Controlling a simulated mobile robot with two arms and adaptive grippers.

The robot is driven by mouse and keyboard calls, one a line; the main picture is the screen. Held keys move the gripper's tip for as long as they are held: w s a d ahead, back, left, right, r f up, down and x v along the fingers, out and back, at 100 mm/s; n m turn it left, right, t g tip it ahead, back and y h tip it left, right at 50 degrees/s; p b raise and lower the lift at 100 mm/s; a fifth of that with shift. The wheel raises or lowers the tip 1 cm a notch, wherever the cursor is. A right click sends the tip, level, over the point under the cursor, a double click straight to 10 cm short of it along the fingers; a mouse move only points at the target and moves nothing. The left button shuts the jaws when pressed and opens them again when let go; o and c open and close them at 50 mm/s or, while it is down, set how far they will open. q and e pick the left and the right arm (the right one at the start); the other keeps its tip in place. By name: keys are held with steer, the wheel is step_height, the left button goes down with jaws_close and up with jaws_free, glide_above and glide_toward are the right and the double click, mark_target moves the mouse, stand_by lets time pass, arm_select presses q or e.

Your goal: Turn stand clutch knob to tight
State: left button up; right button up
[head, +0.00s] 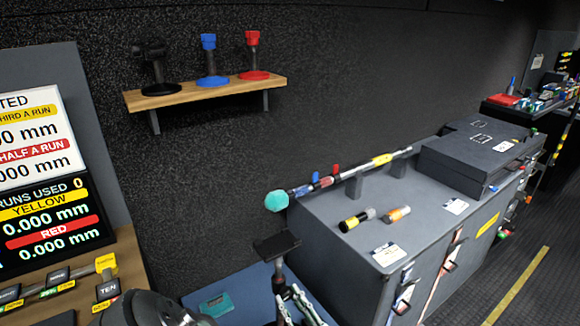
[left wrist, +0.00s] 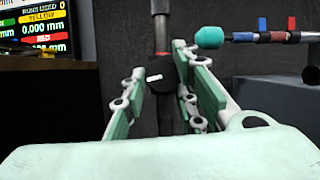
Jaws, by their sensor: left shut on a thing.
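The stand shows in the head view as a flat black top plate (head: 277,245) on a thin upright pole. In the left wrist view its dark clutch knob (left wrist: 186,76) sits beside the pole (left wrist: 160,32), with a short white mark next to it. My left gripper (head: 291,294), with mint-green and grey fingers, reaches the stand just below the plate. In the left wrist view its fingers (left wrist: 166,76) are on both sides of the knob and shut on it. The fingers partly hide the knob, and I cannot read a tight label. My right gripper is not in view.
A grey cabinet (head: 330,232) stands right of the stand, with a teal-ended rod (head: 276,201) overhanging its near corner. A wooden shelf (head: 207,93) with three small stands is on the wall behind. Display panels (head: 45,215) stand at left. Floor is clear at lower right.

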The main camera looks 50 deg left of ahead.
arm_select(q)
steer(key=shift+s+f, duration=0.25)
steer(key=shift+s, duration=0.05)
steer(key=o, duration=1)
steer(key=shift+s+d+r, duration=0.1)
steer(key=shift+w, duration=0.2)
